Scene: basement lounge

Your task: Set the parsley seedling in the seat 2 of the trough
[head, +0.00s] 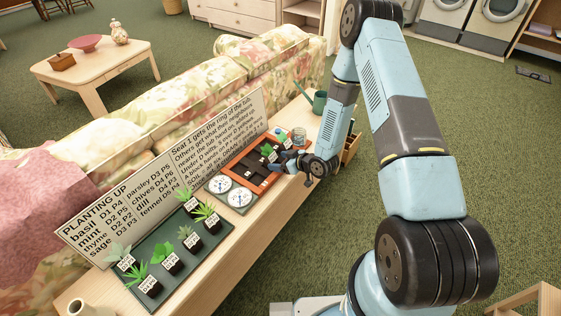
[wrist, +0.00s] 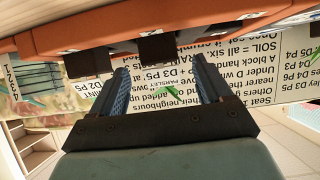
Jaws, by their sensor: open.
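The orange trough (head: 230,172) stands on the narrow wooden table behind the sofa, with a few green seedlings at its far end. In the wrist view, which looks upside down, its orange wall (wrist: 60,38) runs along the top, with dark blocks (wrist: 88,62) beside it. The parsley seedling (wrist: 168,91) shows green leaves and a PARSLEY label between my finger tips, by a dark block. My gripper (head: 283,162) is at the trough's far end; in the wrist view its fingers (wrist: 160,84) are apart. The parsley's seat number and any finger contact cannot be told.
A mint label (wrist: 86,84) is close left of my fingers. A dark green tray (head: 158,237) of several seedlings, two white dials (head: 220,184) and a lettered sign (head: 165,175) line the table.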

